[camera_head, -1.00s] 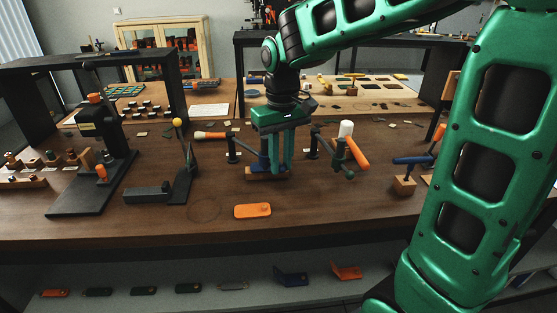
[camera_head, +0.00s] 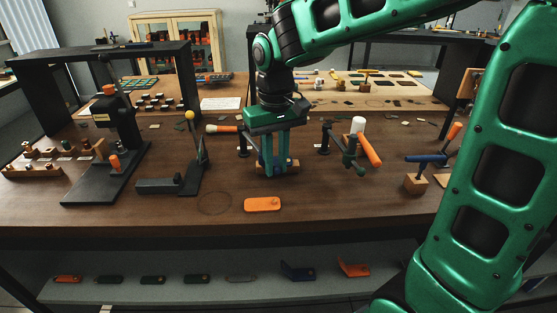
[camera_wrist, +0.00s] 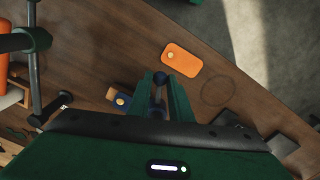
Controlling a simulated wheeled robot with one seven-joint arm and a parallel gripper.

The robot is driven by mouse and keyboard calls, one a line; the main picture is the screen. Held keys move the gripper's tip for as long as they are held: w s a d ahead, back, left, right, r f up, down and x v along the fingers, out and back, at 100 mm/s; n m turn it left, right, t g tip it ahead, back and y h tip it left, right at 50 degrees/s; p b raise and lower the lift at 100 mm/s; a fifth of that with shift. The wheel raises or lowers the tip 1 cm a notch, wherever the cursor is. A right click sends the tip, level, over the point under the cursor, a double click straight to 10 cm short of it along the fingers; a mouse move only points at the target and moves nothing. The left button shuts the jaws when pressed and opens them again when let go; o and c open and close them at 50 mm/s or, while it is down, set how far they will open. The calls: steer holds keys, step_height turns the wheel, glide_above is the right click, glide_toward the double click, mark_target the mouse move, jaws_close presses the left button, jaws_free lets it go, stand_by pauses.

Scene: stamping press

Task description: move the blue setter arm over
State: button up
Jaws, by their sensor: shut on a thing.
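My gripper (camera_head: 277,172) points straight down over the middle of the bench, at a small wooden block (camera_head: 292,167) that carries the blue setter arm. In the wrist view my gripper (camera_wrist: 162,84) is closed around the dark blue setter arm (camera_wrist: 160,77), whose rounded end shows between the fingertips. My fingers hide much of the setter arm in the head view.
An orange plate (camera_head: 262,204) lies in front of my gripper. A black press (camera_head: 118,130) and a yellow-knobbed lever (camera_head: 190,115) stand to the left. A clamp with an orange handle (camera_head: 366,150) stands to the right. The front bench strip is mostly clear.

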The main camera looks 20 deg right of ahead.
steer(key=shift+s+a, duration=0.2)
steer(key=shift+a, duration=0.65)
steer(key=a, duration=0.6)
steer(key=shift+w+a, duration=0.25)
steer(key=shift+w, duration=0.1)
stand_by(0.4)
steer(key=shift+a, duration=0.1)
steer(key=shift+o, duration=0.2)
steer(key=shift+w+a+r, duration=0.1)
steer(key=shift+w+a, duration=0.25)
steer(key=shift+a, duration=0.5)
steer(key=shift+w+a+f, duration=0.1)
steer(key=shift+w+a, duration=0.25)
steer(key=shift+a, duration=0.45)
steer(key=shift+w+a+r, duration=0.1)
steer(key=shift+w+a, duration=0.25)
steer(key=shift+a, duration=0.5)
steer(key=shift+o, duration=0.3)
steer(key=shift+a, duration=0.1)
